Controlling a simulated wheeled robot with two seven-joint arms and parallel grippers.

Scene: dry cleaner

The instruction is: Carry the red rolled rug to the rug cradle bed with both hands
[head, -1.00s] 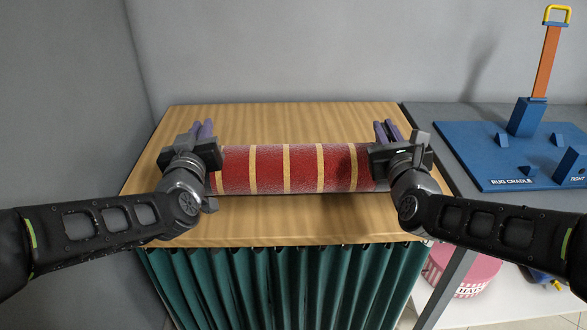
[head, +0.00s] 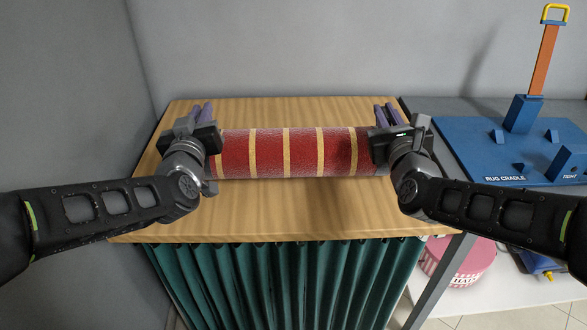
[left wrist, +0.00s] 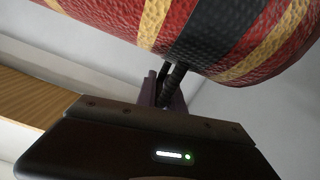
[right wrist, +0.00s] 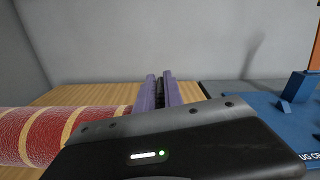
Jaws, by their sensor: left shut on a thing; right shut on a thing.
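The red rolled rug (head: 270,152), with yellow bands, lies level from left to right over the wooden table (head: 290,215). My left gripper (head: 202,112) is shut at its left end. In the left wrist view its fingers (left wrist: 170,85) close on a dark handle or strap by a black band of the rug (left wrist: 120,15). My right gripper (head: 385,113) is shut at the rug's right end; its grip is partly hidden by the wrist. The blue rug cradle bed (head: 480,150) stands at right, its label reading RUG CRADLE, with blue blocks on top.
An orange post (head: 543,60) with a yellow loop rises from the cradle. The cradle sits on a grey surface (head: 430,105) beside the table. A green curtain (head: 280,285) hangs below the table front. A pink striped tub (head: 462,265) stands low at right. Grey walls close the back and left.

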